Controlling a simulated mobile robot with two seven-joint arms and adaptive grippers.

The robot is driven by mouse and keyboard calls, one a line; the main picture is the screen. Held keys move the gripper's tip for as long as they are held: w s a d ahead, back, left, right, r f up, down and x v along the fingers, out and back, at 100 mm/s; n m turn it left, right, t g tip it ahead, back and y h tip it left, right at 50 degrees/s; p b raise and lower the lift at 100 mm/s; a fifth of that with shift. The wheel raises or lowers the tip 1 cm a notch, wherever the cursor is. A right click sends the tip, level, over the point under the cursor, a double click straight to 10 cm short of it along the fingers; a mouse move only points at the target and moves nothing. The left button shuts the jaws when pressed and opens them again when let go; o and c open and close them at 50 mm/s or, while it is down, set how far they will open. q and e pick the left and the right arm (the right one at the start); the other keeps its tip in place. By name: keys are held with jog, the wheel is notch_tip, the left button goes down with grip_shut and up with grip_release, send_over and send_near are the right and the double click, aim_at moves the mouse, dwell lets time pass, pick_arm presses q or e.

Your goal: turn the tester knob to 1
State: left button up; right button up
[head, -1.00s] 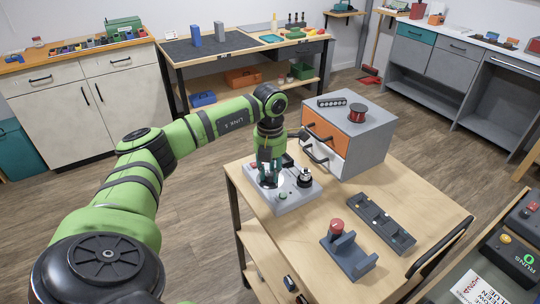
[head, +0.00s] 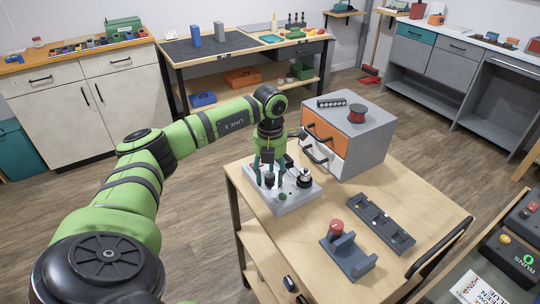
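The tester is a light grey box (head: 283,203) on the left part of the wooden table. A round black-topped part (head: 304,179) stands on its right side, and a small dark knob (head: 269,182) shows on its left side. My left gripper (head: 269,172) points down over the tester's left side. Its two fingers show apart, one on each side of the small knob; I cannot tell whether they touch it. The gripper partly hides that area, and the scale marks are too small to read. My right gripper is out of view.
A grey drawer cabinet (head: 370,137) with orange and white fronts stands behind the tester, close to the gripper. A dark tray (head: 381,223) and a dark blue holder with a red-topped part (head: 347,258) sit to the right. The table (head: 296,233) is bare between.

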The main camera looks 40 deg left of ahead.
aim_at(270, 175)
pick_arm(q)
jog(key=shift+r, duration=0.2)
notch_tip(270, 175, up, 12)
jog(key=shift+f, duration=0.15)
dwell(0.8)
